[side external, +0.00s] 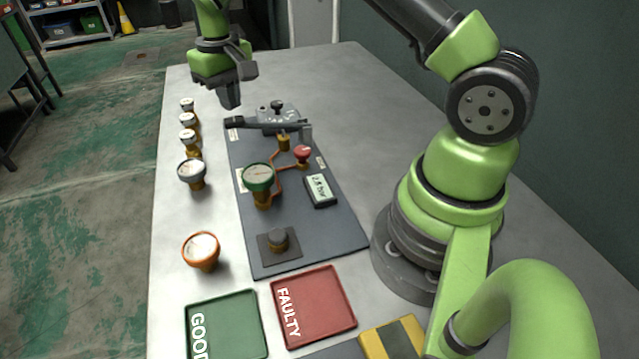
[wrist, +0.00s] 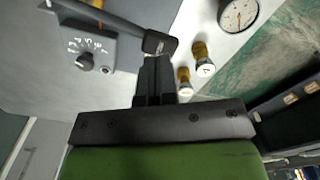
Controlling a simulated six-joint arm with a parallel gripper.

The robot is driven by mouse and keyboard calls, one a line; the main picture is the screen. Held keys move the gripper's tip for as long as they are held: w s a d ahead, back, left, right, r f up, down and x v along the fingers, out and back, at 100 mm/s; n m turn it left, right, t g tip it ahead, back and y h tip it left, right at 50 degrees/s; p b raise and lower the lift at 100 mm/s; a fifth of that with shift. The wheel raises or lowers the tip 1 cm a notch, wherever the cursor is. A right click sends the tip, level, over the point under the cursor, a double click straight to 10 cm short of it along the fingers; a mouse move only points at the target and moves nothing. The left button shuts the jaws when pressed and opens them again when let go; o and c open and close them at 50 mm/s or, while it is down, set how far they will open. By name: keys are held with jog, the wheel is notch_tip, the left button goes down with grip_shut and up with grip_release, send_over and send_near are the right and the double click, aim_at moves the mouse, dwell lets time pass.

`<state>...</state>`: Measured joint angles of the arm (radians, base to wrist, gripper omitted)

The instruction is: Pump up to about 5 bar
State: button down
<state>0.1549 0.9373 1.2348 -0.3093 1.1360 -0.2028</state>
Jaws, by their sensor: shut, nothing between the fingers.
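The pump lever (side external: 262,124) is a dark bar lying nearly level across the far end of the grey panel. Its squared end also shows in the wrist view (wrist: 159,43), just past my fingertips. My gripper (side external: 231,106) is shut and empty, pointing down just above the lever's left end; I cannot tell if it touches. The fingers also show in the wrist view (wrist: 155,68). A small digital display (side external: 320,190) shows a bar reading that looks like 2-point-something. A green-rimmed gauge (side external: 258,177) stands on the panel; its needle is too small to read.
A grey dial box (side external: 279,114) sits behind the lever, and a red knob (side external: 303,153) stands on the panel. Several loose gauges, including an orange-rimmed one (side external: 201,250), line the left. Green GOOD (side external: 240,315) and red FAULTY (side external: 325,312) trays are in front.

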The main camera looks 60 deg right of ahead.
aim_at(234, 119)
jog(key=shift+f, duration=2.95)
jog(key=shift+r, duration=3.05)
jog(key=shift+f, duration=0.1)
jog(key=shift+f, duration=2.2)
jog(key=shift+r, duration=2.3)
notch_tip(234, 119, up, 4)
jog(key=shift+r, duration=0.5)
